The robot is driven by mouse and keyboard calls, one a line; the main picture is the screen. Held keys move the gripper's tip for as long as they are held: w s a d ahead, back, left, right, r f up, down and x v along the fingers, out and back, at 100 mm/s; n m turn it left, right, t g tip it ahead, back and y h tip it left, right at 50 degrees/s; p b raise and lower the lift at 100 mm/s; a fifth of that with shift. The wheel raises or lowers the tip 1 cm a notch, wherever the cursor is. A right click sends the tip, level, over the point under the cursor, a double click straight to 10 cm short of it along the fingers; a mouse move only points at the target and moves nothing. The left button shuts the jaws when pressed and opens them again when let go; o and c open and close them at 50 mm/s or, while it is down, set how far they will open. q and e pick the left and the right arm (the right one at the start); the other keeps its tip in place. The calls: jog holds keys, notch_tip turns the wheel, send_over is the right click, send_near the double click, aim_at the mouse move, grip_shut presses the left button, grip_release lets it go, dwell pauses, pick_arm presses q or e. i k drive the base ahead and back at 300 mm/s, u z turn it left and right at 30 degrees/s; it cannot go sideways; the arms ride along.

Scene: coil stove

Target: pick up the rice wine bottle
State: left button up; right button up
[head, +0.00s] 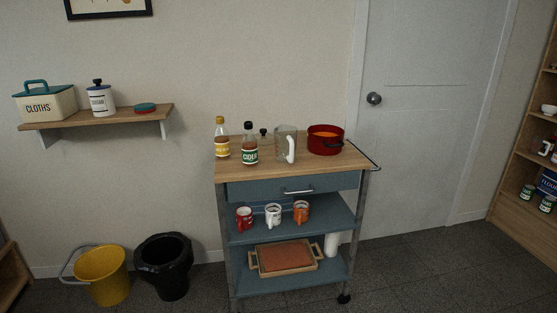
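Two labelled bottles stand upright at the left end of the wooden top of a blue cart. One bottle (221,141) has a yellow cap and a yellow label too small to read; it may be the rice wine bottle. The bottle beside it, nearer the front, is a cider bottle (250,146) with a dark cap and green label. A small dark-topped item (263,135) stands behind, partly hidden, and I cannot tell what it is. Neither of my grippers is in view.
The cart top (283,173) also holds a clear jug (285,146) and a red pot (323,140). Mugs (273,214) and a tray (286,258) sit on its lower shelves. A yellow bucket (103,278) and black bin (170,278) stand to its left.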

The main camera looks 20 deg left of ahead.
aim_at(221, 135)
jog(key=u, duration=1.05)
jog(key=i, duration=1)
